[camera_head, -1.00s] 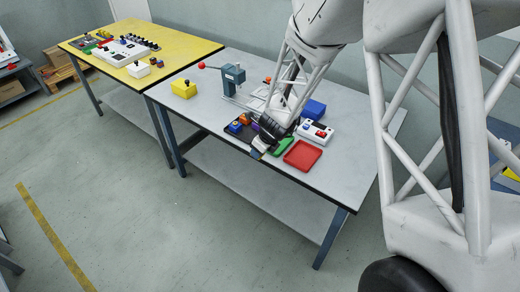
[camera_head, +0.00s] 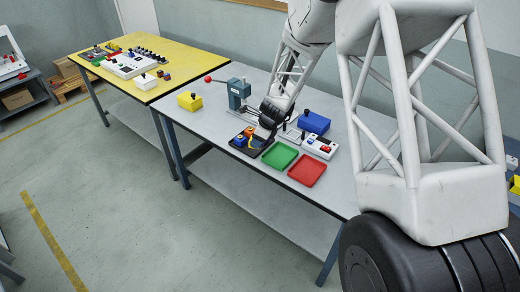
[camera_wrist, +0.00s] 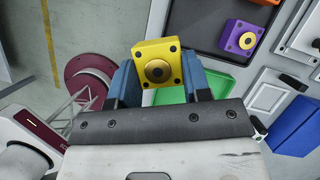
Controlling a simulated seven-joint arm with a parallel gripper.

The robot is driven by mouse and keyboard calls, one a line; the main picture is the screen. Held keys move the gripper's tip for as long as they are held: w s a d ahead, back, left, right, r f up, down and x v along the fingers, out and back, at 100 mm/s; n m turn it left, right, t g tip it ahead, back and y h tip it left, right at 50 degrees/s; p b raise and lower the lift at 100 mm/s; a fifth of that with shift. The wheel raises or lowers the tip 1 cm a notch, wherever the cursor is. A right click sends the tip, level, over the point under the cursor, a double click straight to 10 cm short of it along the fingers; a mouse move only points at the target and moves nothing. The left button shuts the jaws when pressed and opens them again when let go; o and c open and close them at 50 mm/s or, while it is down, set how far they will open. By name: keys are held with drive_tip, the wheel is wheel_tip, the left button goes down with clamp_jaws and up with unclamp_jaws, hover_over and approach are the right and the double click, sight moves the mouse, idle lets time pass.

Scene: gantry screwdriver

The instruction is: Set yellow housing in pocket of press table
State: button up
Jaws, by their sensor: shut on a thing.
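The yellow housing (camera_wrist: 158,68), a square block with a round brass-coloured centre and corner holes, is between the blue fingers of my gripper (camera_wrist: 160,84) in the wrist view. My gripper is shut on it. In the head view my gripper (camera_head: 257,138) hangs over or beside the dark parts tray, and the housing is too small there to make out surely. The blue-grey press (camera_head: 238,92) with a red-knobbed lever stands behind and to the left of it. The pocket of its table cannot be made out.
The dark tray (camera_wrist: 212,45) holds a purple housing (camera_wrist: 242,40) and an orange one. Green (camera_head: 279,155) and red (camera_head: 307,170) trays lie to the right. A blue box (camera_head: 314,122), a white control box (camera_head: 320,146) and a yellow box (camera_head: 190,100) also stand on the table.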

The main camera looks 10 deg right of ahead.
drive_tip(key=w+d+r+n+g, duration=0.1)
drive_tip(key=w+n, duration=0.5)
drive_tip(key=w, duration=0.7)
drive_tip(key=w+d+r+n+g+h, duration=0.1)
drive_tip(key=w+d+n+g, duration=0.3)
drive_tip(key=w, duration=0.9)
drive_tip(key=shift+w+d+n, duration=0.2)
drive_tip(key=shift+w+n, duration=0.1)
drive_tip(key=shift+n, duration=1.4)
drive_tip(key=shift+f, duration=0.2)
drive_tip(key=shift+f, duration=2.65)
drive_tip(key=shift+f, duration=0.75)
drive_tip(key=o, duration=1.1)
drive_tip(key=shift+c, duration=0.2)
